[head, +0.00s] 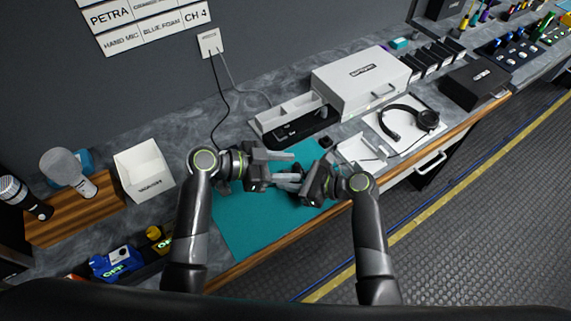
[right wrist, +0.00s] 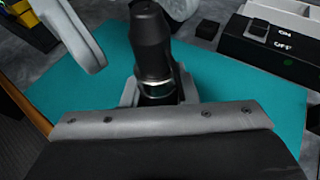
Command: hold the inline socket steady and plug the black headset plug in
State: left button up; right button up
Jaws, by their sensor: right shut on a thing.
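A black cylindrical connector (right wrist: 153,45) with a silver ring stands up between the jaws of my right gripper (right wrist: 158,98) in the right wrist view. I cannot tell whether it is the inline socket or the plug. In the head view my right gripper (head: 297,188) is over the teal mat, mostly hiding what it holds. My left gripper (head: 291,167) faces it from the left, its fingers apart. The black headset (head: 408,122) lies on a white sheet to the right.
The teal mat (head: 245,225) lies under both grippers. Behind it stand a black ON/OFF switch box (head: 312,126) and a large white case (head: 360,80). A white box (head: 143,170), microphones and blue gear (head: 115,262) are at left. The mat's front is clear.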

pick_arm(q)
jog(key=v, duration=1.2)
dwell(0.3)
pick_arm(e)
jog(key=o, duration=1.1)
jog(key=shift+d, duration=0.1)
